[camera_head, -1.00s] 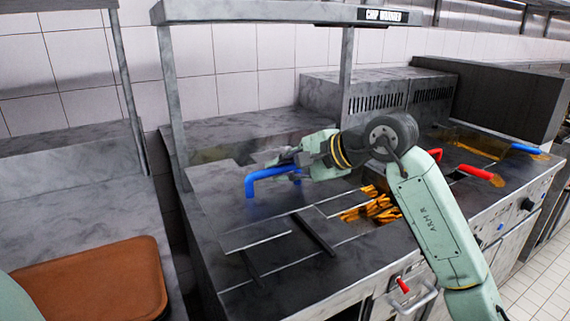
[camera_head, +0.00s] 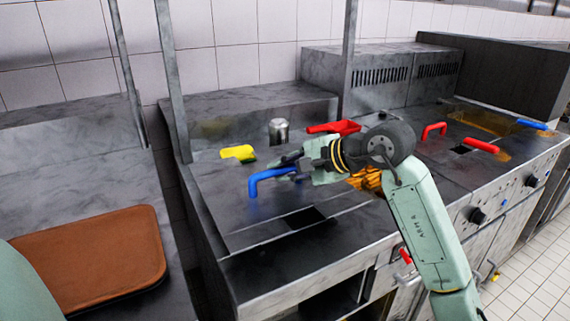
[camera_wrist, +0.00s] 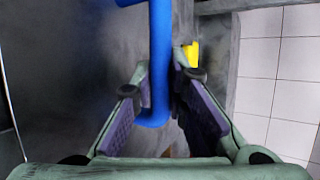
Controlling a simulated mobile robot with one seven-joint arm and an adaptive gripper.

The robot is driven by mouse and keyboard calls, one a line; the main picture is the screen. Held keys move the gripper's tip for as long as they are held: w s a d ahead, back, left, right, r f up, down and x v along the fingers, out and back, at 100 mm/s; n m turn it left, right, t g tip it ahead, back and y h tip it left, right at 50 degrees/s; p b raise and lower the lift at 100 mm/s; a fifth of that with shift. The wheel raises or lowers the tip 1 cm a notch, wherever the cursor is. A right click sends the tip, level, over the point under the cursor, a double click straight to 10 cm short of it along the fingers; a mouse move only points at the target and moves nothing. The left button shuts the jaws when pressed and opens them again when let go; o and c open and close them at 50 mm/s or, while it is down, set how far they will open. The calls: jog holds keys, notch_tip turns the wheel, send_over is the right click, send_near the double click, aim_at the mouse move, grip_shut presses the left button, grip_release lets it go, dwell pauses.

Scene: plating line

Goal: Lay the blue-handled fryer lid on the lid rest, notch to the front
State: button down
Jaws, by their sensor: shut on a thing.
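The blue handle (camera_head: 268,179) of the fryer lid is between the fingers of my gripper (camera_head: 287,165). The wrist view also shows this handle (camera_wrist: 160,60) between the two pads. My gripper is shut on it. The lid's grey plate (camera_head: 232,212) looks roughly level, low over the front left of the counter. I cannot tell whether it touches the surface below. A dark rectangular gap (camera_head: 305,217) shows at its front right; I cannot tell if this is the notch. The lid rest cannot be made out apart from the plate.
Fries (camera_head: 366,181) lie in the fryer beneath my arm. Red handles (camera_head: 433,130) are to the right. A brown board (camera_head: 95,258) lies at left.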

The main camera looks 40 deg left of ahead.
aim_at(285, 186)
jog(key=shift+f+b, duration=1.6)
jog(key=shift+f, duration=0.3)
jog(key=shift+f+b, duration=0.1)
jog(key=shift+b, duration=0.35)
jog(key=c, duration=1.5)
grip_release()
jog(key=v, duration=1.2)
